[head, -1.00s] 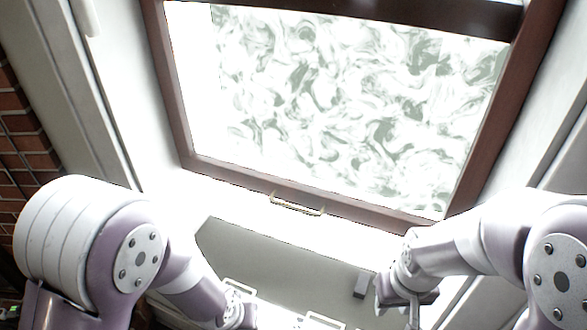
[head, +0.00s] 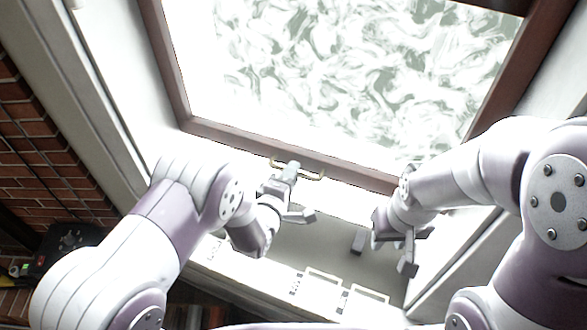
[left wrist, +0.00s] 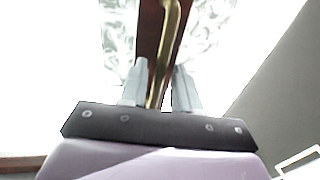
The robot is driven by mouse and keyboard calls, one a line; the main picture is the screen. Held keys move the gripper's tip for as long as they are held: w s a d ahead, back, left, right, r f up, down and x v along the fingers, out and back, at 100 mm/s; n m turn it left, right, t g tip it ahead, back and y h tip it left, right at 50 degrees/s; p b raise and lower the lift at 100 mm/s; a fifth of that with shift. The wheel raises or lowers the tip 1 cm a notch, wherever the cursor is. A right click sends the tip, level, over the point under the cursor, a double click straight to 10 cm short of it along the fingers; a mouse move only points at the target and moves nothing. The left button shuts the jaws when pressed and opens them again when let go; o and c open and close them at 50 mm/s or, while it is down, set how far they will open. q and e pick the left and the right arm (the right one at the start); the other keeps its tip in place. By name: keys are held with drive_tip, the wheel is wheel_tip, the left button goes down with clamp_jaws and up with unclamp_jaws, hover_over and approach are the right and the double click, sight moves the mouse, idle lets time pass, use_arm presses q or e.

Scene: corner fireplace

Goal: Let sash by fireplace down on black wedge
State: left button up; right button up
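The sash (head: 240,148) is a brown-framed pane with swirled glass, filling the upper head view. A thin brass handle (head: 317,178) sits on its bottom rail. My left gripper (head: 296,193) is at this handle, fingers apart. In the left wrist view the brass handle (left wrist: 170,35) runs between the two grey fingers, with a gap visible, so they look open around or just before it. My right gripper (head: 383,256) is open and empty, below and right of the handle, over the sill area.
Below the sash is a pale grey sill area with white rectangular outlines (head: 366,294). A brick wall (head: 50,150) and a dark box with knobs (head: 66,247) are at the left. White window jambs border the sash on both sides.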

use_arm(q)
drive_tip(key=shift+w+d+f, duration=0.1)
drive_tip(key=shift+w+d, duration=0.2)
drive_tip(key=shift+w, duration=0.3)
drive_tip(key=shift+w+f, duration=0.1)
drive_tip(key=shift+w, duration=0.1)
clamp_jaws()
wheel_tip(320, 180, down, 26)
drive_tip(key=b, duration=2.1)
drive_tip(key=shift+s+r+b, duration=0.15)
drive_tip(key=shift+r+b, duration=0.1)
drive_tip(key=shift+b, duration=0.1)
unclamp_jaws()
drive_tip(key=shift+r, duration=0.1)
